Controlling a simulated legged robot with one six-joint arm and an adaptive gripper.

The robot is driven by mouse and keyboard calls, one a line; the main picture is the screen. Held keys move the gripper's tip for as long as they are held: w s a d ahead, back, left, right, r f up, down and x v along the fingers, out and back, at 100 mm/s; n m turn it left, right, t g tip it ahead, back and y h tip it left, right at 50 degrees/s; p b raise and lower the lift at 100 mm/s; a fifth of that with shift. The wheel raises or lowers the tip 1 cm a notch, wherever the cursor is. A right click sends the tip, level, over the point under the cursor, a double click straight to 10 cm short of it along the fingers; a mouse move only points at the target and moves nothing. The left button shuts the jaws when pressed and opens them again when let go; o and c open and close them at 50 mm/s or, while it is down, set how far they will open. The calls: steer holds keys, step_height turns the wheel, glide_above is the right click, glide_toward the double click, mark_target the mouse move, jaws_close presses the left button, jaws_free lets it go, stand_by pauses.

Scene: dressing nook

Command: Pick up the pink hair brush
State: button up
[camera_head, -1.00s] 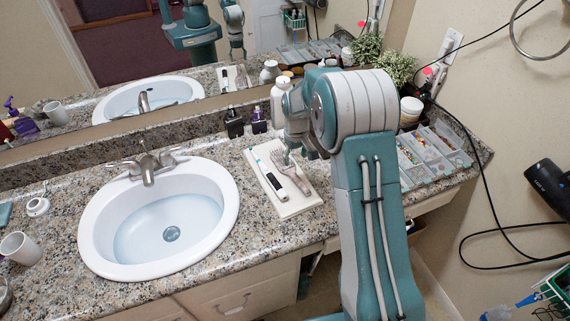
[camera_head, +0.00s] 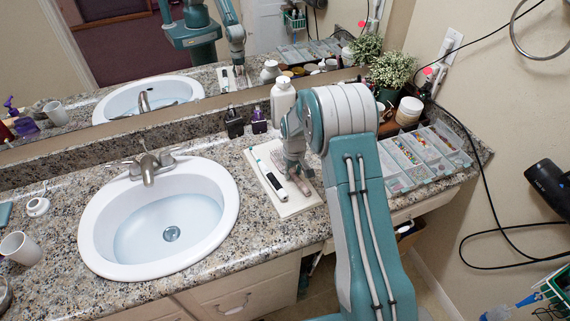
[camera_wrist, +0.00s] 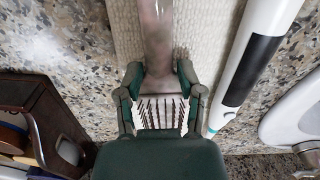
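The pink hair brush (camera_wrist: 157,35) lies bristles up on a pale ribbed mat (camera_wrist: 125,22) on the granite counter. In the wrist view its handle points away from my gripper and its bristles sit between the fingers.
A white-and-black handheld device (camera_head: 272,180) lies beside the brush on the mat. A white bottle (camera_head: 282,102) and dark bottles (camera_head: 258,120) stand behind. A divided tray (camera_head: 430,152) is at the right, a sink (camera_head: 228,205) at the left.

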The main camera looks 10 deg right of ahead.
mark_target(293, 173)
jaws_close()
steer(key=shift+r, duration=0.4)
step_height(293, 173, up, 2)
steer(key=shift+r, duration=0.2)
steer(key=s+a+r, duration=0.2)
steer(key=s+r, duration=0.3)
steer(key=s, duration=0.1)
steer(key=s+a+r, duration=0.2)
steer(key=s+r, duration=0.3)
steer(key=s, duration=0.2)
steer(key=shift+a, duration=0.4)
